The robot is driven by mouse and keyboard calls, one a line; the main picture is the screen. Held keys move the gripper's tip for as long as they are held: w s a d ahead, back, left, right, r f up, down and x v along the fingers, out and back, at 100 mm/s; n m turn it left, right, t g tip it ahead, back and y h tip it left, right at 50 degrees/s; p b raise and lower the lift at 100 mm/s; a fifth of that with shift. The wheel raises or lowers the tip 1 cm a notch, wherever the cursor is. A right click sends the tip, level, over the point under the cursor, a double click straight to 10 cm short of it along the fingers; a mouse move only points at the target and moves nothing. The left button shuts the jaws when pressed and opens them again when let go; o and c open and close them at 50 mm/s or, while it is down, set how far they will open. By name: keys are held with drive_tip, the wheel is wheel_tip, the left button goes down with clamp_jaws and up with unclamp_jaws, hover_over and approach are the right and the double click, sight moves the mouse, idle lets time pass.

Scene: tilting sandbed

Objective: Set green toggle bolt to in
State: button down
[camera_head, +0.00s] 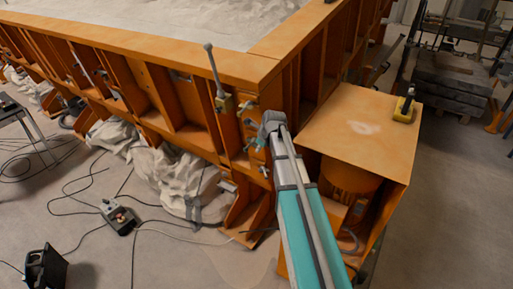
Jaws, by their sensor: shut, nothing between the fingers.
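A small greenish fitting (257,143), which looks like the green toggle bolt, is on the orange frame's corner post. It is too small and partly covered to tell whether it is in or out. My teal arm reaches up from the bottom right. My gripper (251,127) is at the arm's far end, close in front of the corner post and just above the fitting. It is shut and holds nothing. I cannot tell whether it touches the fitting.
A lever (212,70) with a yellow base stands left of the post on the orange sandbed frame (150,52). An orange box (358,122) with a yellow-based switch (404,105) on it stands at the right. Cables and a control box (118,217) lie on the floor.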

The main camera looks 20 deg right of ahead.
drive_tip(key=a+p+v, duration=0.1)
drive_tip(key=p+v, duration=0.4)
drive_tip(key=v, duration=0.1)
drive_tip(key=shift+d+r, duration=0.15)
drive_tip(key=shift+d, duration=0.25)
drive_tip(key=shift+s, duration=0.1)
idle(0.3)
drive_tip(key=s+a+f+n+g+b, duration=0.1)
drive_tip(key=s+a+f+n+b, duration=0.3)
drive_tip(key=s+f+n+b, duration=0.3)
drive_tip(key=s+a+f+n+g+h+b, duration=0.1)
drive_tip(key=s+a+f+n+g+b, duration=0.1)
drive_tip(key=s+a+f+n+b, duration=0.2)
drive_tip(key=s+a+f+n+g+b, duration=0.1)
drive_tip(key=s+a+f+n+b, duration=0.4)
drive_tip(key=s+f+n+b, duration=0.5)
drive_tip(key=shift+f+n+h+b, duration=0.4)
drive_tip(key=shift+f+n, duration=0.85)
drive_tip(key=shift+n, duration=2.35)
drive_tip(key=shift+s+a, duration=0.1)
drive_tip(key=shift+a, duration=0.05)
